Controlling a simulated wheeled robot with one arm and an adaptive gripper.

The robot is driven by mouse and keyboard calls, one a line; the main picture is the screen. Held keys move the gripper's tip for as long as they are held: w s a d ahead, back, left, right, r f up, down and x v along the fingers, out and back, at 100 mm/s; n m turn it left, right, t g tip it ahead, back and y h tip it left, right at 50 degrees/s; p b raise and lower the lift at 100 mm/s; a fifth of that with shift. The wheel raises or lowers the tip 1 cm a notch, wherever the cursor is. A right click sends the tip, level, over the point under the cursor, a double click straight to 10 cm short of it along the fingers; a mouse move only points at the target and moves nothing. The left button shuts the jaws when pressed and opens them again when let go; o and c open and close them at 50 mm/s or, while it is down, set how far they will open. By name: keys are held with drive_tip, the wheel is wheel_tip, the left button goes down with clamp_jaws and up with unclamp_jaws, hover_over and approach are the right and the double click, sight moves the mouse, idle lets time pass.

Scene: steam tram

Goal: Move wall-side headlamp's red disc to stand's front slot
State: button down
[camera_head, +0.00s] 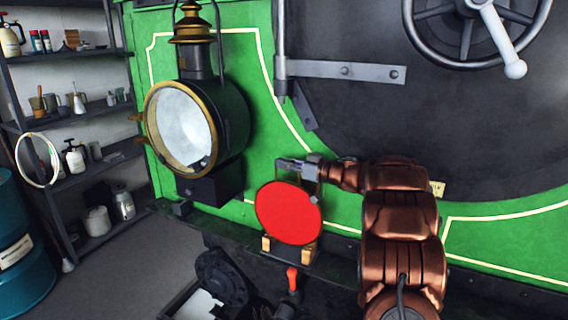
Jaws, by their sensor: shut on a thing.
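The red disc (288,213) hangs upright, facing me, just below my gripper (298,168). My gripper is shut on it near its top edge; the exact contact is partly hidden. The disc's lower edge is close to the stand (290,259), a dark base with light wooden blocks on the ledge. The disc covers most of the stand, so I cannot tell whether it sits in a slot or which one. The headlamp (184,128), with brass rim and pale glass, is mounted on the green front to the left and shows no red disc over its glass.
A red-tipped lever (292,279) rises just below the stand. Shelves (80,184) with bottles and a blue drum (19,245) are at far left. A handwheel (476,25) is at upper right.

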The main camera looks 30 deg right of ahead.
drive_tip(key=shift+f, duration=2.35)
idle(2.6)
drive_tip(key=c, duration=1.2)
unclamp_jaws()
drive_tip(key=shift+f, duration=0.1)
drive_tip(key=o, duration=0.5)
drive_tip(key=shift+r+p, duration=0.5)
drive_tip(key=shift+r, duration=2.55)
